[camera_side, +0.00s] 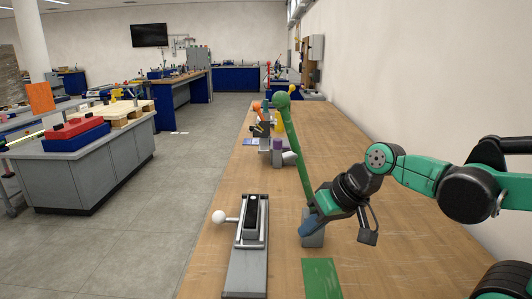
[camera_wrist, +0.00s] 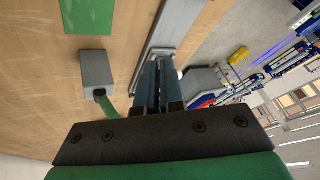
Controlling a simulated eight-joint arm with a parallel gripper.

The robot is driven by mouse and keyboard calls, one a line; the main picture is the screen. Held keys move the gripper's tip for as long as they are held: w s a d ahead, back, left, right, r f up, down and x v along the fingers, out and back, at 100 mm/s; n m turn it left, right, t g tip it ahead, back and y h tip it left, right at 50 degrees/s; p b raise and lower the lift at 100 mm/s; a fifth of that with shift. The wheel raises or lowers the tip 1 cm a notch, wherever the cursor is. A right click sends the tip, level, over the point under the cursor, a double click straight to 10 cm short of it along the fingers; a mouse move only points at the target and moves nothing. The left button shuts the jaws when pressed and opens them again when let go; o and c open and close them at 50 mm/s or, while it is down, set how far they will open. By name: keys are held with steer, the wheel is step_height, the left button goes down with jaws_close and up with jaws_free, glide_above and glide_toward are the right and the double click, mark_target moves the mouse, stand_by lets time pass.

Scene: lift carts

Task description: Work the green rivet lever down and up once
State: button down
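The green rivet lever (camera_side: 294,140) stands nearly upright, leaning a little left, with a green ball knob at its top. It rises from a grey block (camera_side: 312,240) on the wooden bench. The block also shows in the wrist view (camera_wrist: 96,70), with a short piece of the green lever (camera_wrist: 107,107) running under my gripper's palm. My gripper (camera_side: 305,229) is low beside the lever's foot, its blue fingers pointing down-left in front of the block. In the wrist view the fingers (camera_wrist: 158,68) lie close together with nothing visible between them. The lever is to their left there.
A grey metal fixture (camera_side: 246,268) with a black slot and a white-ball handle (camera_side: 218,216) stands just left of my gripper. A green patch (camera_side: 321,279) lies on the bench in front. Several small devices (camera_side: 278,152) stand farther back. Bare bench lies at right.

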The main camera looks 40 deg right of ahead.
steer(key=s+d+r+m+t+y, duration=0.2)
steer(key=d+r+m+t+y, duration=0.5)
steer(key=d+r+m+t, duration=0.45)
steer(key=w+a+r, duration=0.1)
steer(key=w+r, duration=0.1)
steer(key=w, duration=0.4)
steer(key=w+a+r+n, duration=0.1)
steer(key=w+a+r, duration=0.1)
steer(key=w, duration=0.3)
steer(key=shift+w+r, duration=0.35)
steer(key=shift+r, duration=0.35)
steer(key=shift+w+a, duration=0.1)
steer(key=w+a+f+n+g+h, duration=0.3)
steer(key=w+a+f+g+h, duration=0.2)
steer(key=w+a+f+g, duration=0.6)
steer(key=w+a+f+h, duration=0.2)
steer(key=w+a+f, duration=0.1)
steer(key=f, duration=0.7)
steer(key=shift+n+h, duration=0.3)
steer(key=shift+n, duration=0.05)
